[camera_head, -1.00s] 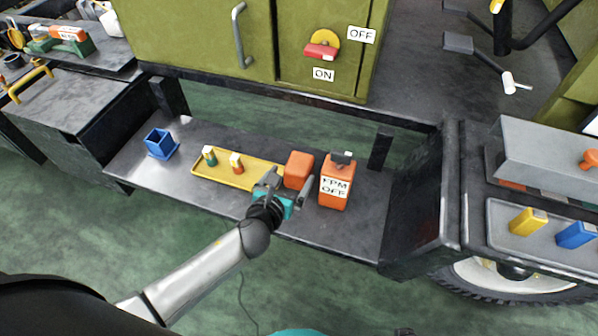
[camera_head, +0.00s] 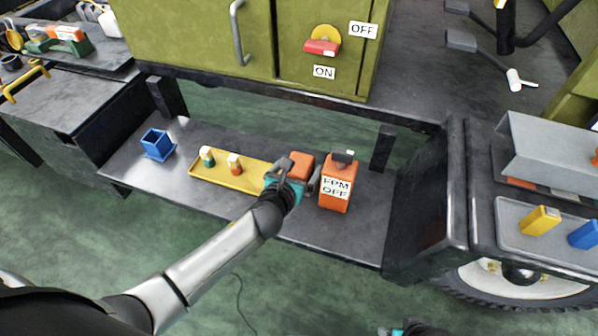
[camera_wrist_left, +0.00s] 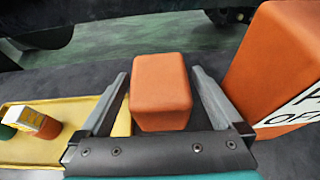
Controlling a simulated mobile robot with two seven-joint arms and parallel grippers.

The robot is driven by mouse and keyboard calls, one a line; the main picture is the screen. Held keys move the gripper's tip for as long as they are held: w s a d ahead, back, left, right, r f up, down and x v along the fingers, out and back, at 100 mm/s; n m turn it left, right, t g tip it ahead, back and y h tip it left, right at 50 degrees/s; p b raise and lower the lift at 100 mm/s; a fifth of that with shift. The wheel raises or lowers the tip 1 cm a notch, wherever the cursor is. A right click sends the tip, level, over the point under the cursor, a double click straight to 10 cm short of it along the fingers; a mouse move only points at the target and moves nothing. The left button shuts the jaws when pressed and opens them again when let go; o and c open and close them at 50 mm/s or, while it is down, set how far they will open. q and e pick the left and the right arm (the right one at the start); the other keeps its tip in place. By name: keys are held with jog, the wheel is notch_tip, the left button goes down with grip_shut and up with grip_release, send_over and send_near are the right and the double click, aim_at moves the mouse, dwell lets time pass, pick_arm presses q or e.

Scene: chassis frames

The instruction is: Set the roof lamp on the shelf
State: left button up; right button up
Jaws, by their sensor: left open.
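A plain orange block (camera_head: 301,162) stands on the dark grey shelf (camera_head: 225,140); it also shows in the left wrist view (camera_wrist_left: 160,92). No label marks it, so I cannot tell for sure that it is the roof lamp. My left gripper (camera_head: 299,172) is open, with one finger on each side of the block. In the left wrist view the fingers (camera_wrist_left: 160,75) flank the block with gaps on both sides. A sliver of what looks like my right gripper (camera_head: 402,331) shows at the bottom edge; its fingers are hidden.
A larger orange box labelled "EPM OFF" (camera_head: 337,183) stands close to the right of the left gripper. A yellow tray (camera_head: 216,178) with two small bottles lies to its left. A blue open holder (camera_head: 158,145) stands farther left. Bare shelf lies in front.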

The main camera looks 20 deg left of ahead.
pick_arm(q)
jog(key=shift+c, duration=0.4)
jog(key=shift+r, duration=0.1)
grip_shut()
